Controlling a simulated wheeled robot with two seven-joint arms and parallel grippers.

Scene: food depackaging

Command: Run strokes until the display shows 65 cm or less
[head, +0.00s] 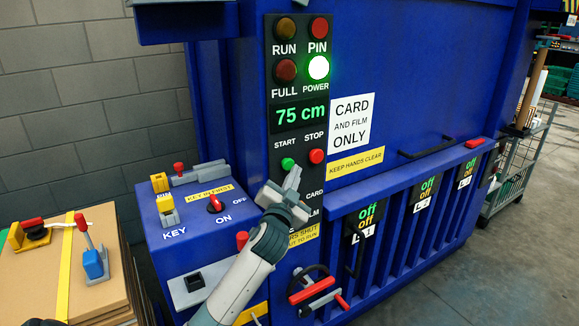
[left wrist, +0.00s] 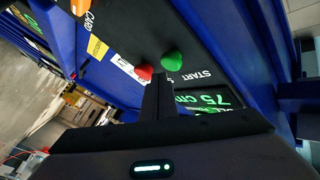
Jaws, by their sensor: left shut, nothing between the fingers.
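The blue baler's black control panel (head: 273,150) faces me. Its display (head: 299,115) reads 75 cm in green. The POWER lamp (head: 318,67) glows bright; the RUN lamp (head: 285,28), PIN lamp (head: 319,28) and FULL lamp (head: 285,70) look unlit. The green START button (head: 288,163) and red STOP button (head: 316,156) sit below the display. My left gripper (head: 291,180) is shut and empty, its tips just below START. In the left wrist view, the fingers (left wrist: 158,95) point toward START (left wrist: 172,60), with STOP (left wrist: 144,72) beside it; contact cannot be told. My right gripper is out of view.
A blue key box (head: 160,235) with a red key switch (head: 215,203) stands left of the panel. Stacked cardboard (head: 60,270) with tools lies at far left. A barred lower gate (head: 420,215) with "off" labels is at right; a wire cart (head: 515,170) stands beyond.

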